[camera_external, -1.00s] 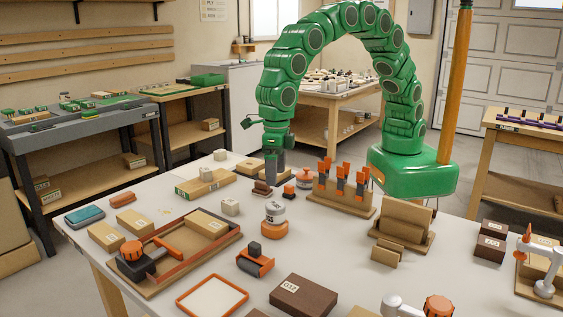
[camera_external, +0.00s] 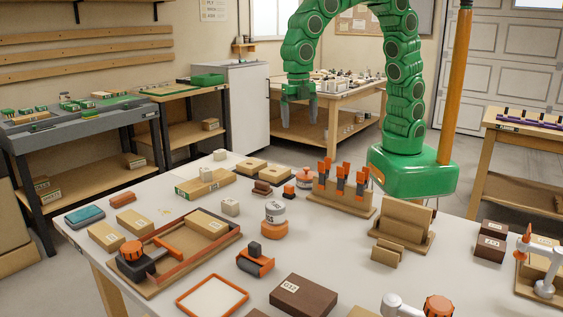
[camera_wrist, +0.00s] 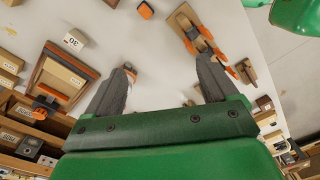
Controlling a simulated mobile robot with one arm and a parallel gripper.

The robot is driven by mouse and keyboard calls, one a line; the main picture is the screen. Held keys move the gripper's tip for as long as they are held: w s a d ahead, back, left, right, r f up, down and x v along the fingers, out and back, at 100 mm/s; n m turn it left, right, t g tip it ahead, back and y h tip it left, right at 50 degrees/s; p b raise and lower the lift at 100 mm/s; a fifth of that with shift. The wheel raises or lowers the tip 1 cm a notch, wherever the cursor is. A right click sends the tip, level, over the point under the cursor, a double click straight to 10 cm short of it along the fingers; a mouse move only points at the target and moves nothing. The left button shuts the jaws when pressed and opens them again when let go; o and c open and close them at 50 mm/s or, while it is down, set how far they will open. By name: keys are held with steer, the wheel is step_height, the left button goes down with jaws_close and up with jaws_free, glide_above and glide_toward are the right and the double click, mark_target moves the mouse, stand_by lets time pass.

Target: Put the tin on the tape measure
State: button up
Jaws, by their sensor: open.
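The tin (camera_external: 274,208), a pale grey cylinder with a printed label, stands upright on a round orange body that looks like the tape measure (camera_external: 274,229), near the middle of the bench. My gripper (camera_external: 299,112) is raised well above and behind them, apart from both. Its two grey fingers are spread, with nothing between them. In the wrist view the open fingers (camera_wrist: 165,65) point over the bench. A small orange and pale thing beside the left finger is partly hidden there, and I cannot tell whether it is the tin.
A wooden tray (camera_external: 222,240) with an orange-handled tool lies left of the tin. An orange-and-black holder (camera_external: 255,261) is in front. A rack of orange-handled tools (camera_external: 341,197) and a wooden stand (camera_external: 404,228) are to the right. White bench top shows between them.

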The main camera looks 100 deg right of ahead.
steer(key=s+d+r+m, duration=0.1)
steer(key=s+d+m, duration=0.5)
steer(key=s, duration=0.4)
steer(key=s+d+m, duration=0.6)
steer(key=s+m, duration=0.1)
steer(key=s, duration=0.3)
steer(key=s+d+r+m+g, duration=0.1)
steer(key=s+d+m, duration=0.6)
steer(key=s, duration=0.3)
steer(key=shift+r, duration=0.3)
